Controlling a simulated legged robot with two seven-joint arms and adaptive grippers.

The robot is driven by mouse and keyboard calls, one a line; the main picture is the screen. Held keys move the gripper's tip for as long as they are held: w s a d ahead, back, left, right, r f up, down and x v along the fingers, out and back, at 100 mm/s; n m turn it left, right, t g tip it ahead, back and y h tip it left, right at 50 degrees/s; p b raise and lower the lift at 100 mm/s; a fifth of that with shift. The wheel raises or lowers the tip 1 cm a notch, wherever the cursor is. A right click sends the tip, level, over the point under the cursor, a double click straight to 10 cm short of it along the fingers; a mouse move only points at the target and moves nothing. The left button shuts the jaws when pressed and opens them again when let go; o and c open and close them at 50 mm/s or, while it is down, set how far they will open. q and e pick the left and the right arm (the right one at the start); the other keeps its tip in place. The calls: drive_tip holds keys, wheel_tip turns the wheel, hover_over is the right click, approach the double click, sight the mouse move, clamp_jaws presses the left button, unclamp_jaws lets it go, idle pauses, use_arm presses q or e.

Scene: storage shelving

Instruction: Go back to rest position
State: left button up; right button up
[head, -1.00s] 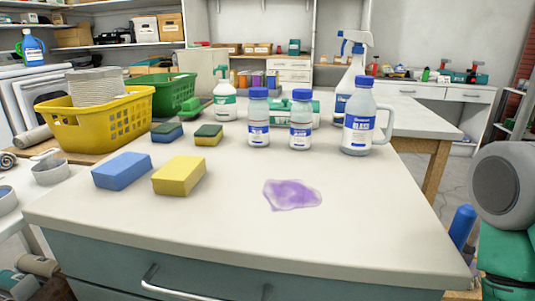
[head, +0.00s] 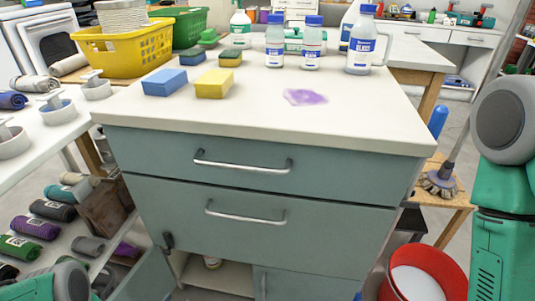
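Neither of my grippers is in view. Part of my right arm (head: 505,130), a grey round joint with a green link, shows at the right edge. A green and grey piece at the bottom left corner looks like part of my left arm (head: 62,284). The white-topped cabinet (head: 330,116) stands in front of me with two grey-green drawers, both shut. On its top lie a blue sponge (head: 165,82), a yellow sponge (head: 214,84) and a purple stain (head: 305,97).
Several white bottles with blue caps (head: 360,45) stand at the cabinet's back. Shelves with rolled cloths (head: 35,227) are on the left.

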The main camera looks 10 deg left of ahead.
use_arm(q)
drive_tip(key=s+d+r+g+h, duration=0.1)
drive_tip(key=s+d+r+g, duration=0.15)
drive_tip(key=d+g, duration=0.7)
drive_tip(key=s+a+r+g+y, duration=0.2)
drive_tip(key=s+a+r+g, duration=0.1)
drive_tip(key=s+r, duration=0.45)
drive_tip(key=s+a+r+g+y, duration=0.25)
drive_tip(key=s+r, duration=0.35)
drive_tip(key=s, duration=0.3)
wheel_tip(320, 180, up, 14)
drive_tip(key=a+g+p, duration=0.1)
drive_tip(key=p, duration=1.3)
drive_tip(key=shift+s+r+n, duration=0.15)
drive_tip(key=shift+r+n, duration=0.05)
drive_tip(key=shift+n, duration=0.2)
drive_tip(key=shift+h, duration=0.25)
